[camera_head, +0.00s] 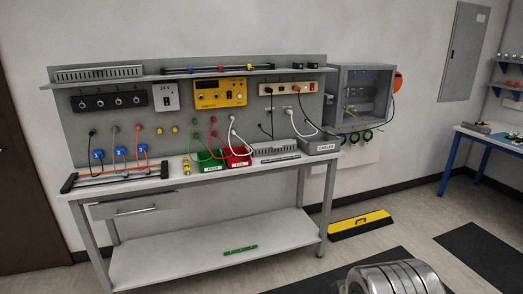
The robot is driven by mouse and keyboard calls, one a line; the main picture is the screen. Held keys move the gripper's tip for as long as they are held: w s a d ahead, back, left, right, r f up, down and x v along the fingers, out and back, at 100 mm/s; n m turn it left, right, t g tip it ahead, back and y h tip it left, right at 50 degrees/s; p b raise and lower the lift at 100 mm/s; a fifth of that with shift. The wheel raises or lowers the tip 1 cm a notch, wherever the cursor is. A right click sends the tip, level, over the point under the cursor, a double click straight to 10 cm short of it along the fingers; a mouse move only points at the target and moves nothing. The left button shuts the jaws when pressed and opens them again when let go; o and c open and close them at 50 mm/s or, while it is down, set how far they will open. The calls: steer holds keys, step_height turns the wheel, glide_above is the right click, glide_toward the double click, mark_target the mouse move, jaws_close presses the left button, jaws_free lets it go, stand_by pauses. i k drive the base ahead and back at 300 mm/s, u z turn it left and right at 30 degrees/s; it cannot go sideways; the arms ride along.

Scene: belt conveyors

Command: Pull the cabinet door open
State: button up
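A grey box-shaped cabinet (335,100) is on the wall at the right end of the workbench. Its front shows parts and wiring inside; I cannot tell whether through a clear door or an open front. A flat grey wall cabinet (465,50) hangs further right, and its door looks shut. A dark line runs along its edge, and a small pale label is near its top.
The workbench (215,250) with its back panel, cables, red and green bins fills the left. A yellow-black floor block (360,224) lies below the box cabinet. A blue-legged table (480,150) stands at right. Dark mats lie on the floor.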

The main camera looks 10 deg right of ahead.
mark_target(341, 93)
steer(key=i, duration=2.4)
steer(key=z, duration=1.8)
steer(key=i, duration=0.4)
steer(key=u, duration=0.1)
